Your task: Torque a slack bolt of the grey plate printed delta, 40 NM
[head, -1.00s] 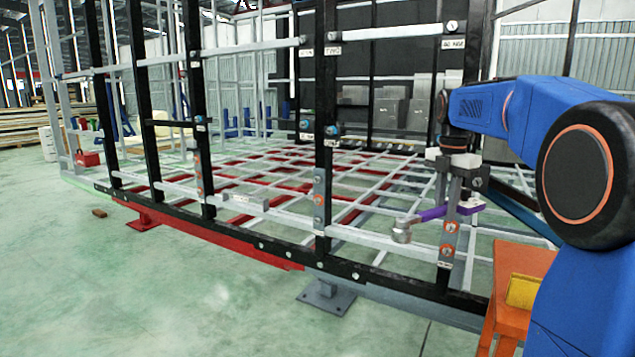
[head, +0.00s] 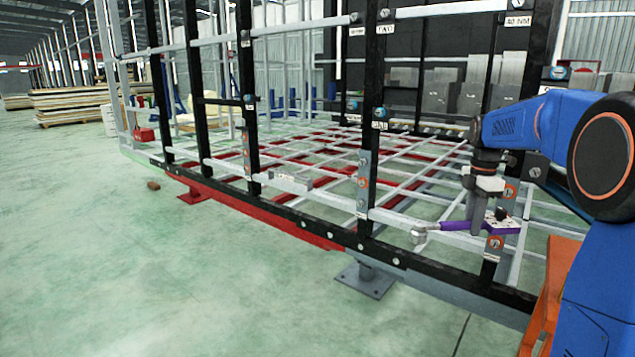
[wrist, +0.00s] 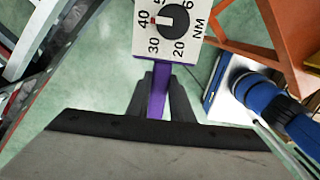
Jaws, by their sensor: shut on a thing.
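My gripper (head: 477,226) is shut on a purple torque wrench (head: 455,226), at the right of the head view. The wrench lies roughly level, its silver head (head: 418,236) pointing left. In the wrist view its purple handle (wrist: 158,92) sits between the fingers, and its white NM dial (wrist: 165,25) has a red mark near 40. Grey plates with orange-ringed bolts sit on the black posts: a middle one (head: 363,180), a farther one (head: 246,150) and a right one (head: 494,246), partly hidden behind the wrench. Their print is too small to read, so I cannot tell which is delta.
The black and red chassis rail (head: 300,228) runs along the front, with a grey foot (head: 368,280) beneath. An orange stand (head: 556,290) is close to my arm at the right. Green floor (head: 200,290) is open in front. Long bars cross between the posts.

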